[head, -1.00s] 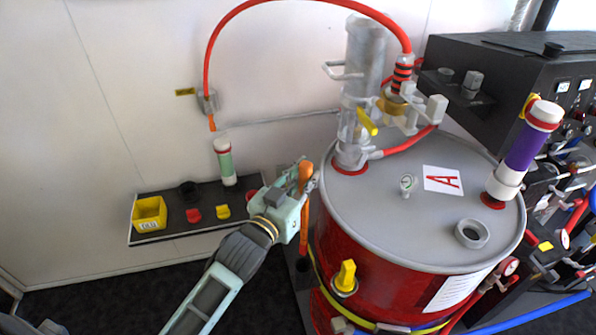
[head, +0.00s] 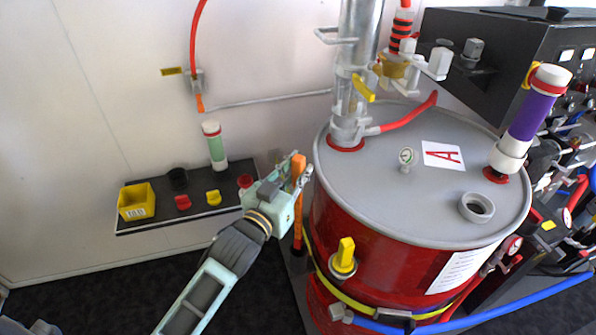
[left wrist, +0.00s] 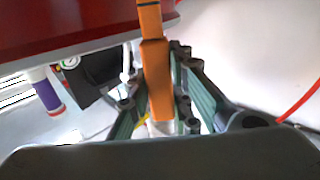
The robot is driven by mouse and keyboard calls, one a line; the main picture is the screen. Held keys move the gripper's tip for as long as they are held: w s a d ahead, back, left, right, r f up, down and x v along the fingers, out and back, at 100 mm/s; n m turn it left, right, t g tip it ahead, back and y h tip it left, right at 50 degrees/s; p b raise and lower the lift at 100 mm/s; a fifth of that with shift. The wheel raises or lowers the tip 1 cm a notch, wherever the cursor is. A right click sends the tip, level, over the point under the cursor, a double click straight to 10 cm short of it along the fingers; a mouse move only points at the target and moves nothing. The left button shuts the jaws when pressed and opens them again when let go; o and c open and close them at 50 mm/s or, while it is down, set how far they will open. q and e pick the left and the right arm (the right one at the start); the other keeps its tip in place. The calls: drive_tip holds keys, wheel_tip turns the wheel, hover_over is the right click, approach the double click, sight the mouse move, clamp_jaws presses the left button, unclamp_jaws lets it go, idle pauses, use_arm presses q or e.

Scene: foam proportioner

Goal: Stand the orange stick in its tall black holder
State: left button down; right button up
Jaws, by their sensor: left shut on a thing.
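The orange stick (head: 298,172) is upright beside the left side of the red drum. My left gripper (head: 299,182) is shut on its upper part. The lower part of the stick runs down below the gripper to the black holder (head: 298,250), a small dark shape low beside the drum. The lower end of the stick overlaps the holder in the picture; I cannot tell whether it is inside or in front. In the left wrist view the stick (left wrist: 156,75) stands between the green fingers of the gripper (left wrist: 158,100). My right gripper is not in view.
The red drum (head: 380,262) with a grey lid stands close on the right, with a yellow valve handle (head: 345,252) on its side. A black shelf (head: 190,217) on the left wall carries a yellow bin (head: 136,202) and a green-white tube (head: 215,148).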

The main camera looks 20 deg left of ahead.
use_arm(q)
wheel_tip(320, 180, down, 8)
drive_tip(key=b, duration=0.4)
drive_tip(key=shift+r, duration=0.25)
drive_tip(key=c, duration=1.5)
unclamp_jaws()
drive_tip(key=s, duration=0.4)
drive_tip(key=s+a, duration=0.1)
drive_tip(key=s, duration=0.3)
drive_tip(key=s+a, duration=0.1)
drive_tip(key=s, duration=0.2)
drive_tip(key=shift+s+a, duration=0.15)
drive_tip(key=shift+s, duration=0.25)
